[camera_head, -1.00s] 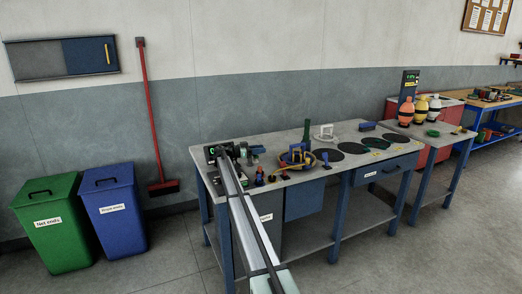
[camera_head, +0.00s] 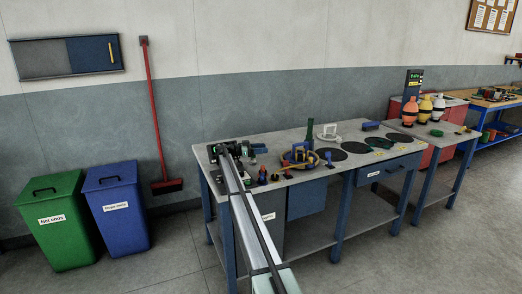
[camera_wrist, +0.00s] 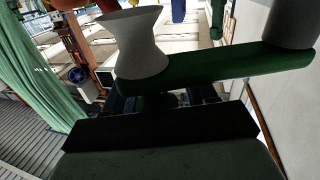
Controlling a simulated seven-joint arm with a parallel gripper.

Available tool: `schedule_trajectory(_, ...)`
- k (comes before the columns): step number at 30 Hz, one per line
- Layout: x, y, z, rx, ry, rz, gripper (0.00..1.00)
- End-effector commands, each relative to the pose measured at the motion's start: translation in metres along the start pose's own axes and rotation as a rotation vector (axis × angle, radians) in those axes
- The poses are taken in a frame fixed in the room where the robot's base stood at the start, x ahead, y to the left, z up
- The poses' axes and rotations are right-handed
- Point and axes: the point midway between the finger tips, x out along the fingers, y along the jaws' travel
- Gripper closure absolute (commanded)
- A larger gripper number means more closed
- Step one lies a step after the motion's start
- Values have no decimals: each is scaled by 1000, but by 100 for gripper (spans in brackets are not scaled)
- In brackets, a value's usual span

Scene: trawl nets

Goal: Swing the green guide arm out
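The green guide arm (camera_wrist: 215,68) runs across the upper middle of the wrist view. A waisted grey roller (camera_wrist: 138,42) stands at its left end, and a second grey roller (camera_wrist: 293,22) is at its right end. In the head view, my gripper (camera_head: 225,155) is at the dark winding machine (camera_head: 238,149) on the bench's left end, and my arm hides part of it. The guide arm is too small to pick out there. A black block fills the lower wrist view close to the camera; I cannot make out separate fingertips or a grip.
The grey bench (camera_head: 290,186) also holds a yellow-rimmed bowl (camera_head: 299,158), a green bottle (camera_head: 308,131) and several black discs. A green bin (camera_head: 63,235) and a blue bin (camera_head: 124,220) stand left on the floor. Green netting (camera_wrist: 40,70) hangs left in the wrist view.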

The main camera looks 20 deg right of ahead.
Motion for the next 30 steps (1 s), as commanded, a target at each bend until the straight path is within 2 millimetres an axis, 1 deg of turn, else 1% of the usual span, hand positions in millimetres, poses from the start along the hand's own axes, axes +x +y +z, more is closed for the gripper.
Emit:
schedule_trajectory(8,1,0,-2,-1,0,0,44)
schedule_trajectory(13,1,0,-13,0,0,0,44)
schedule_trajectory(17,1,2,-30,2,0,0,44)
schedule_trajectory(25,0,4,-76,2,0,0,44)
schedule_trajectory(30,0,6,-95,1,0,0,44)
